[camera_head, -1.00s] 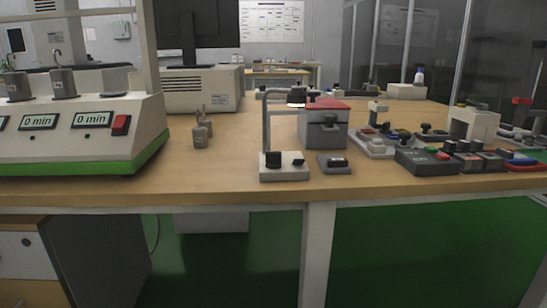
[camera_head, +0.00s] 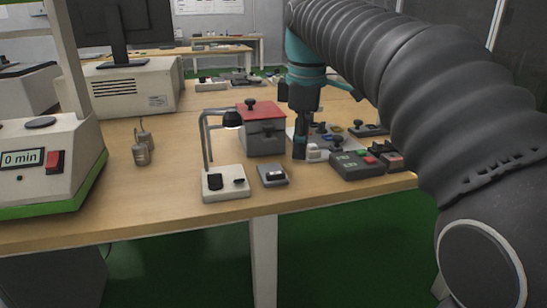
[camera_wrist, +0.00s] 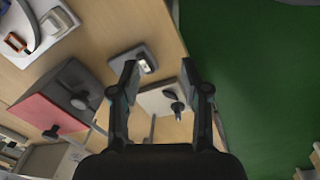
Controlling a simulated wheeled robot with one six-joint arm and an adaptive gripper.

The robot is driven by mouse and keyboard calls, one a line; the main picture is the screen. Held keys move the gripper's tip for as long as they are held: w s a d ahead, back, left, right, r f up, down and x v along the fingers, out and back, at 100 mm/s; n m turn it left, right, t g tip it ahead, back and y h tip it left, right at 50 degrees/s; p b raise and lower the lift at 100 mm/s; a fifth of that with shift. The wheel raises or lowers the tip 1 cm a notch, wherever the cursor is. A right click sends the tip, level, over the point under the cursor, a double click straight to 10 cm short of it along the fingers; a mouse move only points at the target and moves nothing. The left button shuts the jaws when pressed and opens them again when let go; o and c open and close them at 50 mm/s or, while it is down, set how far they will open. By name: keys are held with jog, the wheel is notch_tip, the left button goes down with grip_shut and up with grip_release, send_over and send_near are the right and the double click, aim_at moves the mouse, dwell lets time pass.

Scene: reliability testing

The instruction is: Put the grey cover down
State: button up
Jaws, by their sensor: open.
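My gripper (camera_head: 300,150) points down over the right part of the table, in front of the grey box with a red lid (camera_head: 262,138). In the wrist view my gripper (camera_wrist: 158,68) has its two fingers apart with nothing between them. I cannot tell for sure which thing is the grey cover. A round dark grey lid (camera_head: 40,123) lies on the timer machine (camera_head: 85,150) at the left. Grey hooked pieces (camera_head: 141,156) stand on the table beside this machine. A small grey switch block (camera_head: 272,176) lies near the front edge.
A lamp on a white base (camera_head: 225,188) stands left of the grey switch block. Control boxes (camera_head: 357,164) crowd the table at the right. A beige case (camera_head: 125,90) stands at the back left. The wooden table (camera_head: 150,205) is clear at the front left.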

aim_at(276, 173)
jog(key=w+a+r+n+g+p, duration=0.1)
jog(key=w+a+r+n+p, duration=0.1)
jog(key=w+a+r+n, duration=0.25)
jog(key=shift+n, duration=0.25)
jog(key=f+b, duration=0.1)
jog(key=f, duration=0.6)
jog(key=f+b, duration=0.2)
jog(key=f, duration=0.4)
jog(key=shift+w+a+f, duration=0.15)
jog(key=shift+a+f, duration=0.05)
jog(key=shift+f, duration=0.2)
grip_shut()
